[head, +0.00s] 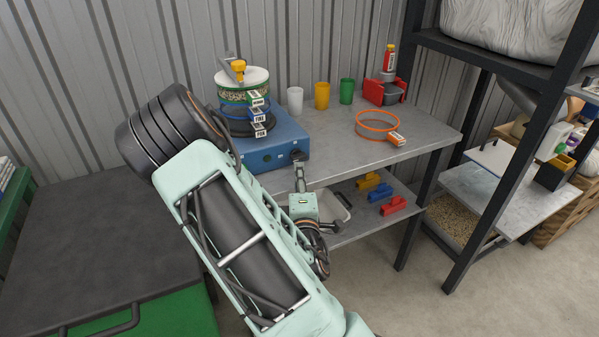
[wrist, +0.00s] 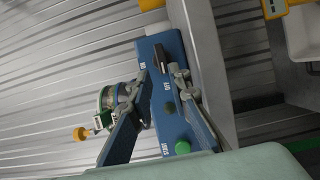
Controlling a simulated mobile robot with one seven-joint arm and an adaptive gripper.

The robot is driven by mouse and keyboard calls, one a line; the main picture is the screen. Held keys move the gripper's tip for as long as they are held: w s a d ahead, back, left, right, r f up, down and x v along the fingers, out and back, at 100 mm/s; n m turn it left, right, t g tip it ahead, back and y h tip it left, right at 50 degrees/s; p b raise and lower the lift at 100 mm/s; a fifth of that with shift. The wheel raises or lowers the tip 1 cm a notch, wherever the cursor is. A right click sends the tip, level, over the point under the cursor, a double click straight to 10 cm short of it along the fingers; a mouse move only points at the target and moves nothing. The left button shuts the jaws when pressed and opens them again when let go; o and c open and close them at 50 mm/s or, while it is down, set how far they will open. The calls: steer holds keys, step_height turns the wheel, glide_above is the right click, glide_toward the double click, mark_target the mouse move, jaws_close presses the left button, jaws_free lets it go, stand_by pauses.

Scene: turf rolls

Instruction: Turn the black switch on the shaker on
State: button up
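The shaker (head: 285,130) is a blue box on the grey bench, with a stack of sieves (head: 244,97) on top. In the wrist view its blue front panel (wrist: 153,48) carries the black switch (wrist: 161,60), with ON and OFF labels beside it. A green START button (wrist: 182,147) and a small dark round part (wrist: 170,106) are on the same panel. My gripper (head: 298,158) is at the panel's right end. In the wrist view my gripper (wrist: 161,76) is open, its fingertips either side of the switch's lower end. Contact and the switch's setting cannot be told.
White, yellow and green cups (head: 322,96) stand right of the shaker. An orange-rimmed sieve (head: 377,125) lies near the bench's right end, before a red-and-black item (head: 384,91). Yellow, blue and red pieces (head: 380,191) sit on the lower shelf. A black rack post (head: 485,180) stands at right.

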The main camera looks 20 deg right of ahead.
mark_target(299, 160)
steer(key=shift+w+d+f+b, duration=0.2)
steer(key=shift+d+f+b, duration=0.15)
steer(key=shift+b, duration=1.95)
steer(key=shift+r+p+x, duration=0.2)
steer(key=shift+p+x, duration=0.1)
steer(key=shift+x, duration=2.4)
steer(key=shift+c, duration=0.5)
jaws_close()
